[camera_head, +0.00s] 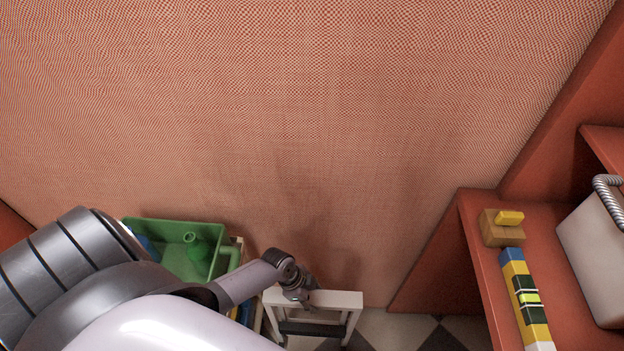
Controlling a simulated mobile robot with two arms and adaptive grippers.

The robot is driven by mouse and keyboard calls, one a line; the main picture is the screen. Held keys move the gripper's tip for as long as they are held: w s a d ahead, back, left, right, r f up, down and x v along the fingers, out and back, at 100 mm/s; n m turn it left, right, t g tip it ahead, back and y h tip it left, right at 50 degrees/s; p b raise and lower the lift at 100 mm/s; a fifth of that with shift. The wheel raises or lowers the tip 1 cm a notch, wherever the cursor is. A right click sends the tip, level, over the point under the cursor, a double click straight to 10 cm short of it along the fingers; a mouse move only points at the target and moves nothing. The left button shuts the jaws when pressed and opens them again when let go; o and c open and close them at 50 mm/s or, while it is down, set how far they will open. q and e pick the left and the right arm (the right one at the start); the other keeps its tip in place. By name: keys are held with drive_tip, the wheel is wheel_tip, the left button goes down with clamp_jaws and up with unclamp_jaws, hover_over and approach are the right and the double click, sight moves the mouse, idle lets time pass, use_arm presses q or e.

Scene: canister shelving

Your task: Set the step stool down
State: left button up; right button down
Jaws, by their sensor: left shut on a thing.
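The white step stool (338,299) is at the bottom middle of the head view, near the foot of the wall. Its light top and part of its legs show, and a dark lower step shows between them. My left gripper (300,294) is at the left part of the stool's top and is shut on it. The gripper hides part of the top's edge. I cannot tell whether the stool's legs touch the floor. My right gripper is not in the view.
A green bin (180,262) with a green bottle-like thing stands left of the stool, partly behind my arm. A red shelf (484,262) at right holds colored blocks (525,295) and a grey canister (590,258). Checkered floor (400,325) shows right of the stool.

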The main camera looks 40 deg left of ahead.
use_arm(q)
drive_tip(key=shift+w+f, duration=0.25)
drive_tip(key=shift+f, duration=0.75)
drive_tip(key=shift+f+b, duration=0.65)
drive_tip(key=shift+f, duration=1.1)
drive_tip(key=o, duration=1)
drive_tip(key=shift+s+f, duration=0.2)
drive_tip(key=shift+c, duration=0.2)
drive_tip(key=o, duration=0.4)
drive_tip(key=shift+r, duration=0.1)
drive_tip(key=p+v, duration=0.2)
drive_tip(key=v, duration=1)
drive_tip(key=shift+s, duration=0.15)
